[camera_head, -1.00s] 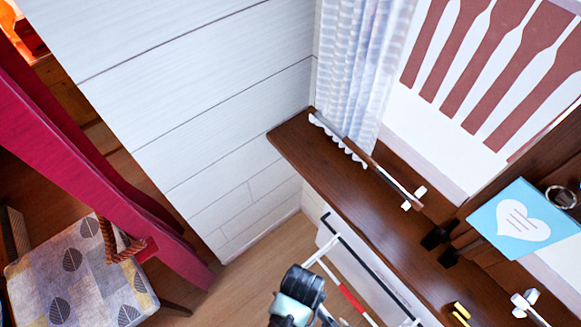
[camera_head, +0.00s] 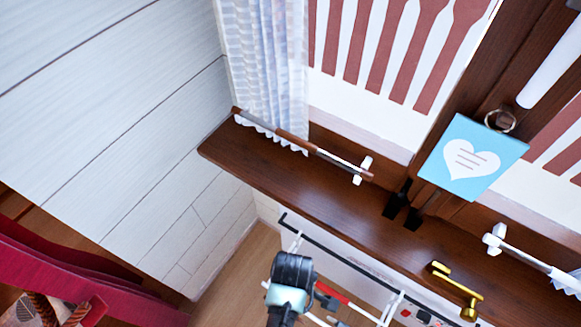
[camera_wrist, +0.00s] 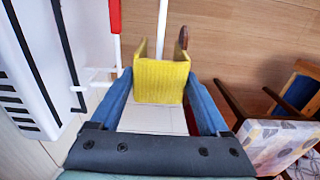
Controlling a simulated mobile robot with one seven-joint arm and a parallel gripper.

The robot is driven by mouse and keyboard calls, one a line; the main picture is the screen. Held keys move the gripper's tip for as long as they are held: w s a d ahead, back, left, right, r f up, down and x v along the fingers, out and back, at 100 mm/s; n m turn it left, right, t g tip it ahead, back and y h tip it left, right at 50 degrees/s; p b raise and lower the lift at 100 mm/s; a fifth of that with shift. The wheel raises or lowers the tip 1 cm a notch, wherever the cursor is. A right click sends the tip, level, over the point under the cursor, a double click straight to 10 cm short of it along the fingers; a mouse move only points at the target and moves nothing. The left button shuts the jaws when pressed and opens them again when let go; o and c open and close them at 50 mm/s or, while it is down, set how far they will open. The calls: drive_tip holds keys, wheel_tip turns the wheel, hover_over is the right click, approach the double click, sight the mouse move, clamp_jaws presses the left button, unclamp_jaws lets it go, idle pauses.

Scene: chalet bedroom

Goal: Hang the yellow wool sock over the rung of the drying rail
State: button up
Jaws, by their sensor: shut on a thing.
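The yellow wool sock (camera_wrist: 161,82) is between the two blue fingers of my gripper (camera_wrist: 159,88) in the wrist view. My gripper is shut on it. The sock has raised flaps at its left and right far edges. A white rung of the drying rail (camera_wrist: 162,28) runs up the picture from between these flaps. I cannot tell whether the sock touches the rung. In the head view, parts of the white drying rail (camera_head: 389,309) show below the window sill, and my wrist hides some of it. The sock cannot be made out there.
A red piece (camera_wrist: 115,16) is on a parallel white bar, left of the sock. A white heater (camera_wrist: 25,75) with a dark bar is further left. A chair with a patterned cushion (camera_wrist: 275,145) stands right. The wooden sill (camera_head: 320,190) overhangs the rail.

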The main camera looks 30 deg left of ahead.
drive_tip(key=shift+f+b, duration=3.1)
drive_tip(key=shift+f, duration=2.05)
drive_tip(key=o, duration=1.2)
drive_tip(key=shift+r, duration=0.1)
wheel_tip(320, 180, up, 13)
drive_tip(key=p, duration=0.4)
